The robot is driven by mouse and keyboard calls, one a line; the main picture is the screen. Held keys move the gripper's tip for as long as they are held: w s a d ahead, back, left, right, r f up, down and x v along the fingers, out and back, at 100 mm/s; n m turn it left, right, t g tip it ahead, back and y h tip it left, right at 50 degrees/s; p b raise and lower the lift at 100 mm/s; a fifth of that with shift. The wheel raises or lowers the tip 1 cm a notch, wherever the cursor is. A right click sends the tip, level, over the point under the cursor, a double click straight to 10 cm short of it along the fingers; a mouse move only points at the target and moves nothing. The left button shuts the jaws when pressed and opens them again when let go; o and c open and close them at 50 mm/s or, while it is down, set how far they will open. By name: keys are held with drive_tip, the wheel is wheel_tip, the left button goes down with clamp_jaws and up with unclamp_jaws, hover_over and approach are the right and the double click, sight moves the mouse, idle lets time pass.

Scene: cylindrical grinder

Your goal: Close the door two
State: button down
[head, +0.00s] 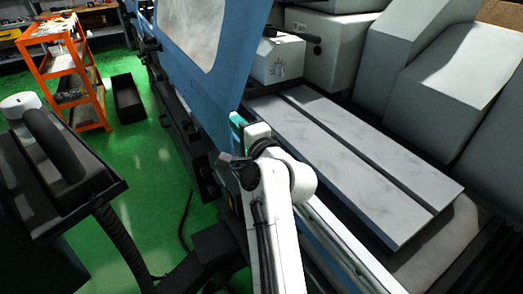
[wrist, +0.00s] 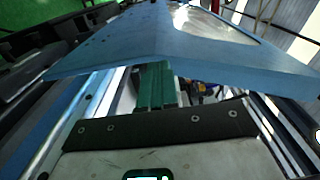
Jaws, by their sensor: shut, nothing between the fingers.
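A blue door (head: 215,60) with a pale window panel stands upright at the top middle of the head view. In the wrist view the blue door (wrist: 170,45) spans the upper part of the picture, its edge just beyond my fingers. My gripper (head: 238,120) with green fingers is at the door's near lower edge. In the wrist view my gripper (wrist: 155,75) shows its green fingers together and empty, pointing at the door edge. I cannot tell whether they touch it. My white arm hides part of the rail below.
A pale machine table (head: 350,150) and grey housings (head: 440,70) lie to the right. An orange shelf cart (head: 70,80) and a black bin (head: 127,97) stand on the green floor at left. A dark box with a hose (head: 60,165) is nearer. Green floor (head: 150,165) lies open between.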

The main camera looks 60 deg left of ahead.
drive_tip(key=d+b, duration=0.1)
drive_tip(key=d, duration=0.9)
drive_tip(key=shift+s+d, duration=0.15)
drive_tip(key=shift+s, duration=0.2)
drive_tip(key=shift+f, duration=0.1)
